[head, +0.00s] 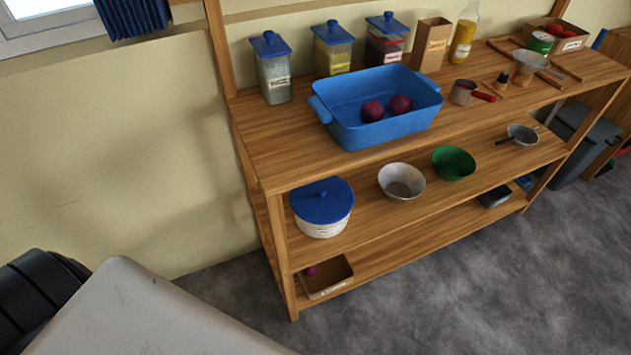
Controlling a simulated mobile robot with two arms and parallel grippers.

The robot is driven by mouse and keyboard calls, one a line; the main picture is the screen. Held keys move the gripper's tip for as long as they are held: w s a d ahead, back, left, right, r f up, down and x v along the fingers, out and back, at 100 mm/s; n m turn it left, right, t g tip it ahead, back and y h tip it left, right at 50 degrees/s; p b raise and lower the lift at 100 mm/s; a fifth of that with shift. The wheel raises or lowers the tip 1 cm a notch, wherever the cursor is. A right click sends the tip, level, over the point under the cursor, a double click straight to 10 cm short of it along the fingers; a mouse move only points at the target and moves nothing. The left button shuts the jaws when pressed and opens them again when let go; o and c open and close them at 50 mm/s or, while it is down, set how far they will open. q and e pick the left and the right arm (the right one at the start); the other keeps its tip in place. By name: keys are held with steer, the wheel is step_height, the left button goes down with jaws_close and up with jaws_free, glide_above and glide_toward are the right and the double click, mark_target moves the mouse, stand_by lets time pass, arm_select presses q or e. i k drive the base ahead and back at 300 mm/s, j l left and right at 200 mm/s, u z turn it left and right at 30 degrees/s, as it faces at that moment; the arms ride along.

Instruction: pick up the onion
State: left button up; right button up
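Two dark red-purple round things that look like red onions lie side by side in a blue two-handled tub, the left one (372,110) and the right one (400,104). The tub (376,134) stands on the top shelf of a wooden rack. A small purple-pink round thing (311,271) shows at the back left of a brown labelled box (331,288) on the bottom shelf; it may be an onion too, mostly hidden. Neither of my grippers is in view.
Lidded jars (333,52), a paper bag (432,45), a bottle (464,38) and a red-handled pot (463,93) stand around the tub. A blue-lidded pot (322,213) and bowls (454,163) sit below. The grey floor (450,290) before the rack is clear.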

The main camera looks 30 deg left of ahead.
mark_target(310, 271)
steer(key=u, duration=0.85)
